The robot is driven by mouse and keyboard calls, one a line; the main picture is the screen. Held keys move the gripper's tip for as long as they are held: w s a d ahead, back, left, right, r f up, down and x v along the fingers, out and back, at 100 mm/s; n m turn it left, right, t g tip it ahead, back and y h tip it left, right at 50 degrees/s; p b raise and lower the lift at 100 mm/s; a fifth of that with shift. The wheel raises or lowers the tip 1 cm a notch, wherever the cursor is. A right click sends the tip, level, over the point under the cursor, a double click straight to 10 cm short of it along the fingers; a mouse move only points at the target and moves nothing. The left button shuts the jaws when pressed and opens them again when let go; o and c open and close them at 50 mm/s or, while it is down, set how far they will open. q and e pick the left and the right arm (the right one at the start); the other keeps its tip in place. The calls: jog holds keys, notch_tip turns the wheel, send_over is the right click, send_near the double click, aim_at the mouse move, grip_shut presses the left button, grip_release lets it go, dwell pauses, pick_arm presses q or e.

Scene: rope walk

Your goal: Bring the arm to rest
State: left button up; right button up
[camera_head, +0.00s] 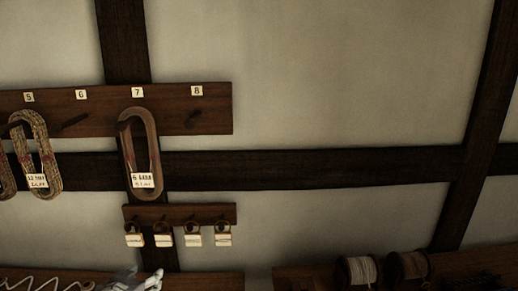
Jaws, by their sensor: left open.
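My left gripper (136,279) shows only in part at the bottom edge of the head view, left of the middle. It is pale, open, and in front of a wooden shelf edge, below the small tag rack. I see nothing between its fingers, though its lower part is cut off by the frame. The rest of the left arm is out of the picture. My right gripper is not in view.
A peg board (215,117) on the wall holds rope coils, one (156,165) under number 7; pegs 6 and 8 are bare. A small rack (180,213) of tagged rings hangs below. Spools (361,270) stand on a shelf (490,282) at lower right.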

pick_arm(q)
jog(key=s+d+f+g, duration=0.3)
jog(key=s+f, duration=0.3)
jog(key=s, duration=0.4)
jog(key=s+d+f+g, duration=0.25)
jog(key=s+f, duration=0.25)
jog(key=s, duration=0.5)
jog(key=s+d+f+g, duration=0.25)
jog(key=s+f, duration=0.35)
jog(key=s, duration=0.4)
notch_tip(320, 180, down, 28)
jog(key=s+m+g+b, duration=0.1)
jog(key=s+g, duration=0.1)
jog(key=s+a+f+g+b, duration=0.1)
jog(key=s+a+f, duration=0.2)
jog(key=s+f, duration=1.3)
jog(key=shift+s+a+f+b, duration=0.15)
jog(key=shift+s+f+b, duration=0.25)
jog(key=shift+f, duration=0.1)
